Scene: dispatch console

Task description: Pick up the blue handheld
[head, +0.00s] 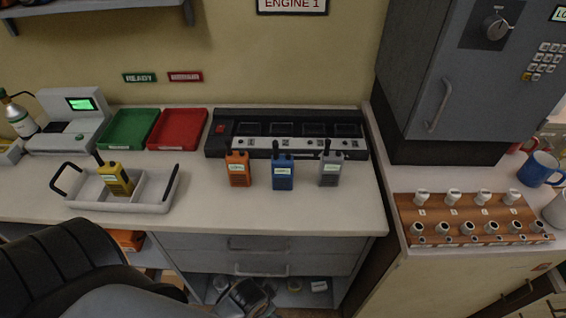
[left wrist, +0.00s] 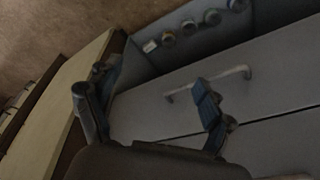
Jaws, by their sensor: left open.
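The blue handheld (head: 282,172) stands upright on the white counter, between an orange handheld (head: 238,169) and a grey handheld (head: 330,168). It has a small light screen and a dark antenna. My left gripper (head: 247,292) is low in front of the counter's drawers, below and apart from the blue handheld. In the left wrist view its two fingers (left wrist: 153,82) are spread with nothing between them, and the drawer fronts show behind. The blue handheld is not in the left wrist view. My right gripper is in neither view.
A black charger dock (head: 285,140) lies behind the handhelds. A white tray (head: 150,204) with a yellow handheld (head: 115,180) is at left, green (head: 130,128) and red (head: 178,128) trays behind. Drawers (head: 262,262) sit below the counter edge. A wooden rack (head: 470,217) is at right.

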